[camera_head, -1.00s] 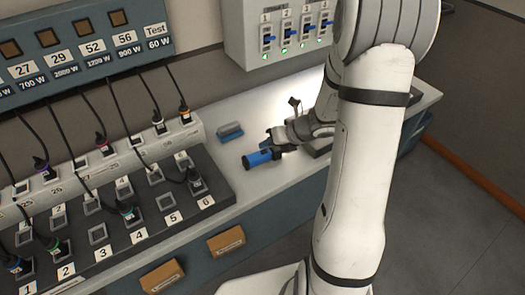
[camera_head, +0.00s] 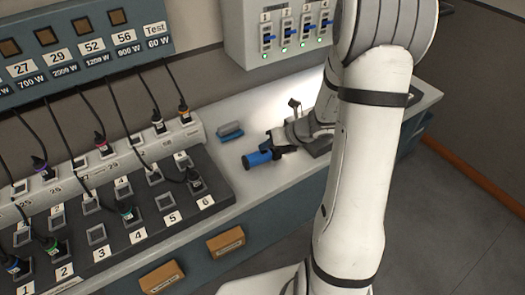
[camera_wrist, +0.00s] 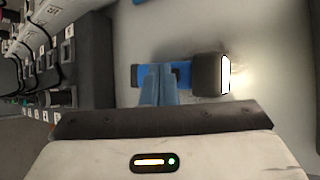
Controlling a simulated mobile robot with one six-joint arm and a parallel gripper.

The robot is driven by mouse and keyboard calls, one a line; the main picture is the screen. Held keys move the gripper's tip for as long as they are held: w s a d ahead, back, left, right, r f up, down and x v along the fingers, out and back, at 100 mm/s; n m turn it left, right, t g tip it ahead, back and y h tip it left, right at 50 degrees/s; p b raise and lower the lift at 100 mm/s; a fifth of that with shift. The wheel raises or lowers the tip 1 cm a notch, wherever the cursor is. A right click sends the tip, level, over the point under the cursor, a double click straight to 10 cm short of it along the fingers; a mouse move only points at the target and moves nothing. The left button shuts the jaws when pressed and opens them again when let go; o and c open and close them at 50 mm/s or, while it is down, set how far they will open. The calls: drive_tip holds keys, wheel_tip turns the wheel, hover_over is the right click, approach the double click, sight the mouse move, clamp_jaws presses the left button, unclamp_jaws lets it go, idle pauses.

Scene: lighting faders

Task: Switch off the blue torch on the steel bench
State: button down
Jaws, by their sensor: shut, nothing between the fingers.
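The blue torch (camera_head: 257,158) lies on the steel bench (camera_head: 232,183), its front partly hidden by my gripper in the head view. The wrist view shows its blue body (camera_wrist: 183,74) and a dark head (camera_wrist: 207,74) on the right with a bright white lens, so it is lit. My gripper (camera_wrist: 160,70) is shut and empty, its blue fingertips together over the torch's body. It also shows in the head view (camera_head: 273,146). I cannot tell whether the tips touch the torch. The torch's switch is not visible.
A blue brush-like item (camera_head: 230,131) lies behind the torch. A dark numbered socket board (camera_head: 140,215) with plugs and cables stands to the left. A grey switch box (camera_head: 284,30) with green lights hangs behind. Bare bench lies in front of the torch.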

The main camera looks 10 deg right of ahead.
sight(267, 154)
drive_tip(key=shift+f, duration=0.1)
idle(0.3)
drive_tip(key=shift+r+p, duration=0.5)
drive_tip(key=shift+r, duration=0.1)
wheel_tip(267, 154, up, 6)
drive_tip(key=p, duration=0.5)
idle(0.4)
